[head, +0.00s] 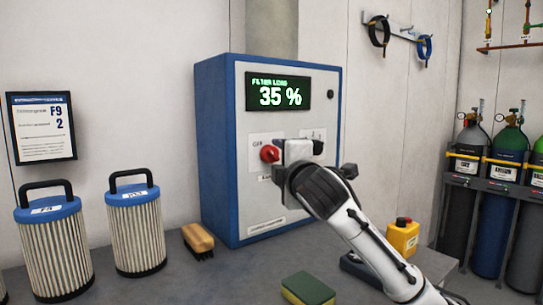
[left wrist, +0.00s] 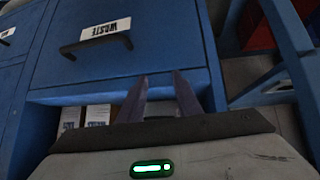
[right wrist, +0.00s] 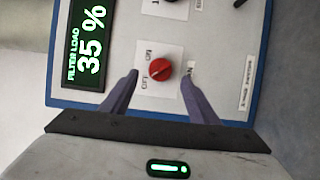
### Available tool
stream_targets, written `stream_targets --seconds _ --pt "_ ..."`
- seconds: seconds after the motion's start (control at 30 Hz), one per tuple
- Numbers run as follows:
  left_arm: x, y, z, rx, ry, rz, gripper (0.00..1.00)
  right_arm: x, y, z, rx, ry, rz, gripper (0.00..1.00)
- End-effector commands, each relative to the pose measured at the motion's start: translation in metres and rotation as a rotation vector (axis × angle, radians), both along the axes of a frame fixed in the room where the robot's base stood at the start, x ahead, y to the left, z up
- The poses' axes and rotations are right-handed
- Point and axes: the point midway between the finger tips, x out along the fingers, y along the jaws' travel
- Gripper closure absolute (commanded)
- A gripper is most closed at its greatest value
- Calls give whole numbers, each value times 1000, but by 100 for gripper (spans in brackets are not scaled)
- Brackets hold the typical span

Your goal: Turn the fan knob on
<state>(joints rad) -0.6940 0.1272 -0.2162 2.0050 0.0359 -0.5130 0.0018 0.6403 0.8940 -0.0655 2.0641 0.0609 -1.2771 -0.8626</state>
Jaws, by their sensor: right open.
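A red knob (head: 269,154) sits on the light front panel of a blue-sided cabinet (head: 215,150), below a display (head: 278,92) reading "FILTER LOAD 35 %". In the right wrist view the knob (right wrist: 160,69) has a white label plate behind it, with small print I cannot fully read. My right gripper (head: 295,152) is at the panel beside the knob. Its fingers (right wrist: 160,78) are apart, one on either side of the knob, with visible gaps. Whether they reach its depth is unclear. My left gripper (left wrist: 160,77) has its fingers apart and empty, facing a blue drawer marked "WASTE" (left wrist: 105,50).
Two blue-topped filters (head: 138,225) and a brush (head: 198,240) stand on the bench left of the cabinet. A sponge (head: 308,289) lies in front. A yellow box with a red button (head: 403,236) is right of my arm. Gas cylinders (head: 505,160) stand far right.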

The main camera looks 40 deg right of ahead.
Motion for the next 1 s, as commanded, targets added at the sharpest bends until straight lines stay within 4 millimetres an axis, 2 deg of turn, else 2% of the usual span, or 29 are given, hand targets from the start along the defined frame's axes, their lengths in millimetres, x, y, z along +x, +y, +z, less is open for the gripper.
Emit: stream_targets --seconds 0.1,0.3,0.67,0.77,0.9,0.93,1.0 --pt "0 0 2 0 1 0 69 20 -11 1 4 1 -1 45" --pt "0 0 4 0 1 1 69 41 -22 0 1 0 0 45" --pt "6 0 5 0 -10 1 69 47 -25 0 0 0 1 45" --pt "6 0 6 0 -10 1 69 47 -25 0 0 0 1 59" --pt "6 0 6 0 -10 1 69 46 -25 0 0 0 1 82" --pt "6 0 6 0 -10 1 69 46 -25 0 0 1 1 86" --pt "6 0 6 0 -9 1 69 46 -25 0 1 0 1 86"
